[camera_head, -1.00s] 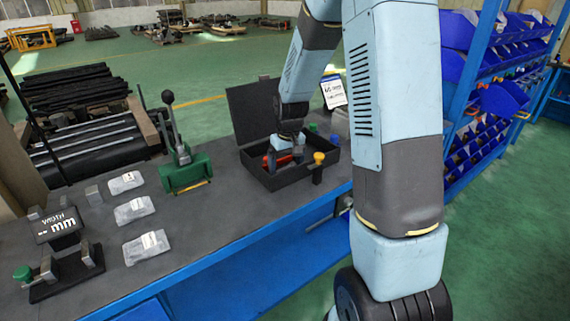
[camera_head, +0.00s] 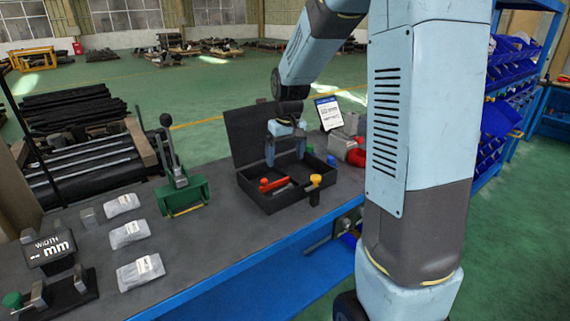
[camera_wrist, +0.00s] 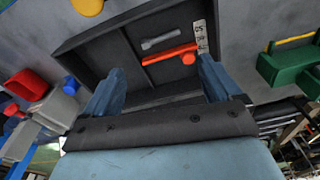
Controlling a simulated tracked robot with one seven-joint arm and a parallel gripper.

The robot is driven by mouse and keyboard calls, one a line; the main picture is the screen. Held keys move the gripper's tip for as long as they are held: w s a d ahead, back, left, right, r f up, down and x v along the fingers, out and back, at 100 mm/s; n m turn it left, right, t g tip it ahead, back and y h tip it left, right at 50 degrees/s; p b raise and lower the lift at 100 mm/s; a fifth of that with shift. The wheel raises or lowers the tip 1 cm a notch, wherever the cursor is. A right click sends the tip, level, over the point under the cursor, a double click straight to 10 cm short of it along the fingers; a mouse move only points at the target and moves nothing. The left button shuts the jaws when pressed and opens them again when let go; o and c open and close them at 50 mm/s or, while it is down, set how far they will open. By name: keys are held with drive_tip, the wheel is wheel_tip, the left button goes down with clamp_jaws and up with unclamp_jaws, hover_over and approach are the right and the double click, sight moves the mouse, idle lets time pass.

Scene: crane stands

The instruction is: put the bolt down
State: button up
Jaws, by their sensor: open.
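The small grey bolt (camera_wrist: 161,39) lies on the floor of the black open box, beside an orange-red tool (camera_wrist: 168,54). In the head view the box (camera_head: 290,203) stands on the bench with its lid up, and the tool (camera_head: 272,185) shows inside. The bolt is small and hard to make out there. My gripper (camera_head: 286,160) is above the box, its two blue fingers pointing down and apart. In the wrist view my gripper (camera_wrist: 160,68) is open and empty, with the bolt clear of both fingers.
A yellow-capped post (camera_head: 315,183) stands at the box's front right. A green lever device (camera_head: 182,190) is left of the box. Red and grey parts (camera_head: 355,157) are to the right. Several clear packets (camera_head: 140,270) and a width gauge (camera_head: 50,248) lie further left.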

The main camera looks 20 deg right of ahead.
drive_tip(key=s+r+m+t, duration=0.1)
drive_tip(key=s+r, duration=0.5)
drive_tip(key=s, duration=0.7)
drive_tip(key=s+r+t, duration=0.3)
drive_tip(key=s+r, duration=0.4)
drive_tip(key=s, duration=0.6)
drive_tip(key=shift+s+a+m, duration=0.3)
drive_tip(key=shift+a+m, duration=0.05)
drive_tip(key=shift+m, duration=0.05)
drive_tip(key=shift+r, duration=0.1)
drive_tip(key=shift+c, duration=0.5)
